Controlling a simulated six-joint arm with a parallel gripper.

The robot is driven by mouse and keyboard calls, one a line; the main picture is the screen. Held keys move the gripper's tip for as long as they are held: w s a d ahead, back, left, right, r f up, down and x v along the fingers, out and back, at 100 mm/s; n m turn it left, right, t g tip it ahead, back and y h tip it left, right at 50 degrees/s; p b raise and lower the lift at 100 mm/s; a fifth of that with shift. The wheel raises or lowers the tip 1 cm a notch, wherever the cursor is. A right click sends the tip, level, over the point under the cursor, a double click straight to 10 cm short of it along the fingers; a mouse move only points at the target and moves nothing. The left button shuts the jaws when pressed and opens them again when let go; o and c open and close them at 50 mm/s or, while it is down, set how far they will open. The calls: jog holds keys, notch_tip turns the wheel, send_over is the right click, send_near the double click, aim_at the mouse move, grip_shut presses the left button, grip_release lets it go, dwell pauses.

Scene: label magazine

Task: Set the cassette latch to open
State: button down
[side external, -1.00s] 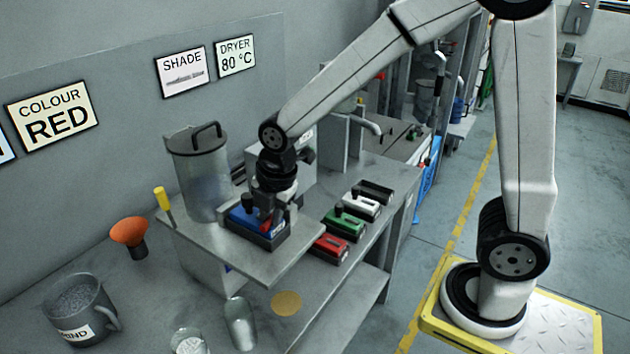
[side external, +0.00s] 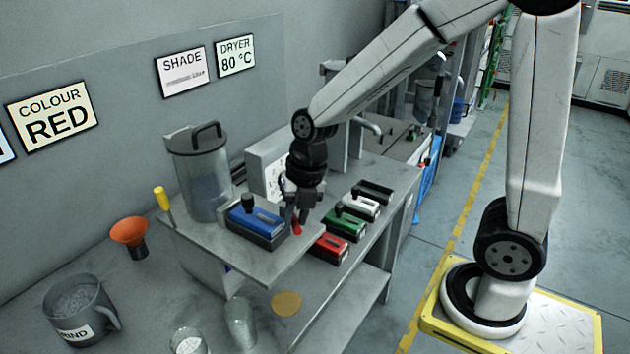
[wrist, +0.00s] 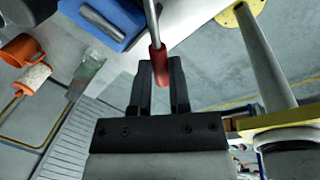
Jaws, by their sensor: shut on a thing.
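The blue cassette (side external: 255,219) sits in a dark holder on the raised grey shelf in the side view. Its blue top also shows at the upper edge of the wrist view (wrist: 128,8). The latch lever is a thin metal rod with a red grip (wrist: 158,66), and the red also shows low at my fingers in the side view (side external: 297,228). My gripper (wrist: 160,85) is shut on the red grip, just right of the cassette in the side view (side external: 298,207). The rod's far end is out of the wrist view.
Red (side external: 328,246), green (side external: 344,223) and white (side external: 361,206) cassettes stand in a row to the right, close to my gripper. A lidded hopper (side external: 201,170) stands behind the blue cassette. An orange funnel (side external: 128,231) and a mug (side external: 78,308) are at the left.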

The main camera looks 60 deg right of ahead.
jog(key=shift+s+d+n, duration=0.2)
jog(key=shift+d+n, duration=0.15)
jog(key=shift+n, duration=0.4)
jog(key=shift+s+d+n, duration=0.2)
jog(key=shift+d+n, duration=0.15)
jog(key=shift+n, duration=0.4)
jog(key=shift+r, duration=0.1)
jog(key=c, duration=0.6)
grip_release()
jog(key=shift+s+d+r, duration=0.1)
jog(key=shift+d+r, duration=0.15)
jog(key=shift+r, duration=1)
jog(key=shift+s+d+r, duration=0.15)
jog(key=shift+d+r, duration=0.1)
jog(key=shift+r, duration=1.05)
jog(key=shift+s+d+r, duration=0.1)
jog(key=shift+d+r, duration=0.15)
jog(key=shift+r, duration=1)
